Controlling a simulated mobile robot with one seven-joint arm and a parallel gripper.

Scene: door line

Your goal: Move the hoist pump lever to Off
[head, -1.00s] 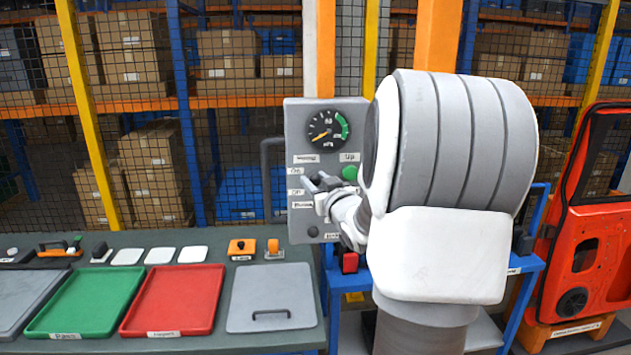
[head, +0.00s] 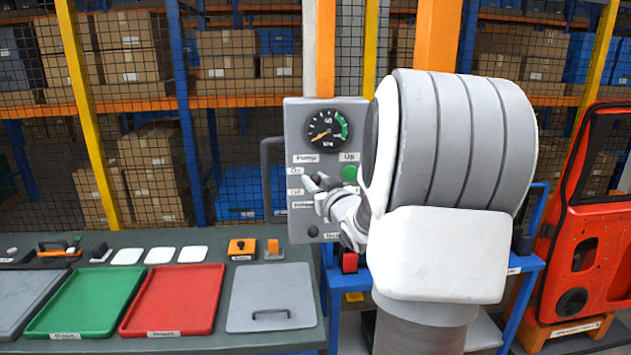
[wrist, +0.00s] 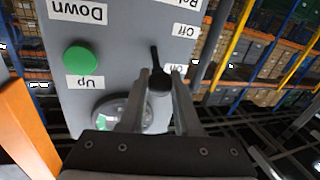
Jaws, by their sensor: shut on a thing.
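The hoist pump lever (wrist: 159,82) shows in the wrist view as a black knob on a short dark stem standing out from the grey control panel (wrist: 125,50). My gripper (wrist: 160,84) is shut on the knob, with one finger on each side. The Off label (wrist: 186,31) and the On label (wrist: 178,70) lie right of the lever; the knob appears nearer On. In the head view, my gripper (head: 316,183) is at the panel (head: 300,115), beside the On label (head: 294,170) and the Off label (head: 294,192). My fingers hide the lever there.
A green Up button (head: 349,173) and a gauge (head: 327,130) are on the panel near my gripper. A table with a green tray (head: 85,302), a red tray (head: 172,300) and a grey lid (head: 271,298) stands left. A red door (head: 590,220) stands right.

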